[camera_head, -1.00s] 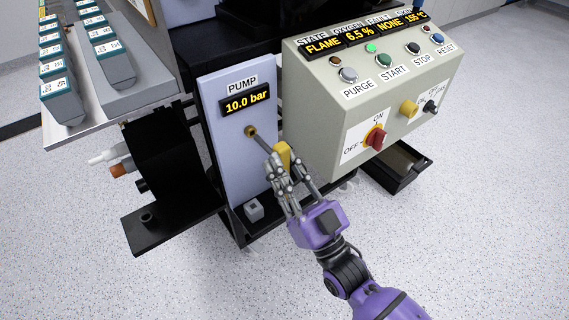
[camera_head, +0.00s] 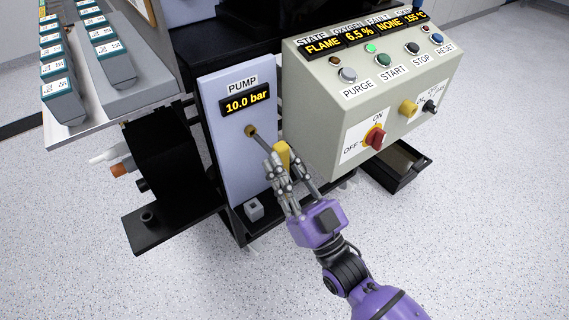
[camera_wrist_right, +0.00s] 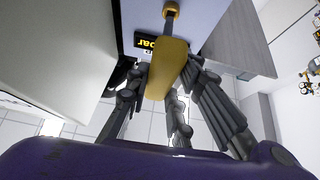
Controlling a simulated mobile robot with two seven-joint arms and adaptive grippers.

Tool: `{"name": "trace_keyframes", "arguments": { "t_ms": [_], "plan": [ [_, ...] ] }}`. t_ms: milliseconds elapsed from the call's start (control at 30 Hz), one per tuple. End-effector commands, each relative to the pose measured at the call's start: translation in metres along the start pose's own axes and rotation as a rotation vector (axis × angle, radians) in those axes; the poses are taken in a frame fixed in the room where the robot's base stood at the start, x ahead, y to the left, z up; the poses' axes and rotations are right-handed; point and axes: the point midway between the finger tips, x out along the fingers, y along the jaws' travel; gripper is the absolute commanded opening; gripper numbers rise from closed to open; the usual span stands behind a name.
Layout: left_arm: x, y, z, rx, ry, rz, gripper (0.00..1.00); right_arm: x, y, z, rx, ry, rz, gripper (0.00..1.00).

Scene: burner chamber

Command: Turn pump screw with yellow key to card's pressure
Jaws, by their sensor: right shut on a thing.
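The yellow key (camera_head: 282,155) is held in my right gripper (camera_head: 284,173), which is shut on its yellow handle. The key also shows in the right wrist view (camera_wrist_right: 167,68), between the fingers of the right gripper (camera_wrist_right: 165,85). Its grey shaft reaches up to the brass pump screw (camera_head: 250,131) on the pale pump panel (camera_head: 236,168) and appears to meet it. The screw also shows in the wrist view (camera_wrist_right: 171,10). The pump display (camera_head: 246,103) reads 10.0 bar. No card with a pressure can be made out. My left gripper is not in view.
The control box (camera_head: 316,116) stands close on the right of the key, with buttons, a red ON/OFF switch (camera_head: 375,138) and a display reading FLAME, 6.5 %, NONE, 155 °C. A black shelf (camera_head: 160,228) juts out lower left. A shelf (camera_head: 82,122) with teal-capped items is upper left.

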Motion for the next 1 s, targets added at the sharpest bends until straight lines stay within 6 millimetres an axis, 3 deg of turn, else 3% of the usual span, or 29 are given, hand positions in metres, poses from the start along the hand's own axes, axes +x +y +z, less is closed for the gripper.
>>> {"name": "trace_keyframes", "arguments": {
  "t_ms": [733, 1000],
  "plan": [
    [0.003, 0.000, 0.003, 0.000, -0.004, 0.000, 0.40, 0.018, 0.000, 0.011, -0.001, 0.002, 0.000, 0.00],
    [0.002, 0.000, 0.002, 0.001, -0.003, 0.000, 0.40, 0.018, -0.001, 0.010, -0.151, 0.005, -0.098, 0.00]
  ]
}}
